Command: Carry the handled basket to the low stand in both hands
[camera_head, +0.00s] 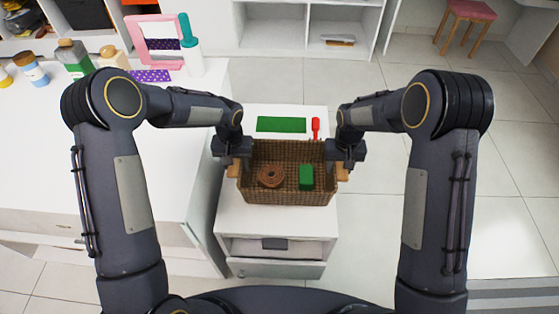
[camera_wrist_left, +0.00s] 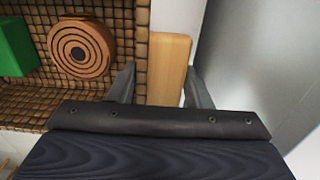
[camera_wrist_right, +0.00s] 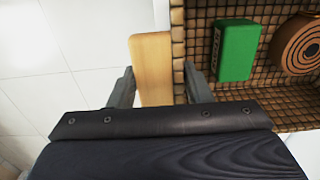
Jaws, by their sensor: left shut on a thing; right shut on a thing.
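The brown woven basket (camera_head: 287,198) is in the middle of the head view, over the white low stand (camera_head: 275,225). I cannot tell whether it rests on the stand or hangs just above it. Inside lie a coiled brown roll (camera_head: 271,176) and a green box (camera_head: 306,177). My left gripper (camera_head: 236,168) is shut on the left wooden handle (camera_wrist_left: 168,68); its fingers stand on either side of it. My right gripper (camera_head: 342,168) is shut on the right wooden handle (camera_wrist_right: 151,68) in the same way. The basket looks level.
A green flat item (camera_head: 281,125) and a red item (camera_head: 315,128) lie on the stand's top behind the basket. A white counter (camera_head: 110,140) with bottles and a pink-framed mirror (camera_head: 160,40) is close on the left. Open floor (camera_head: 510,150) lies to the right.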

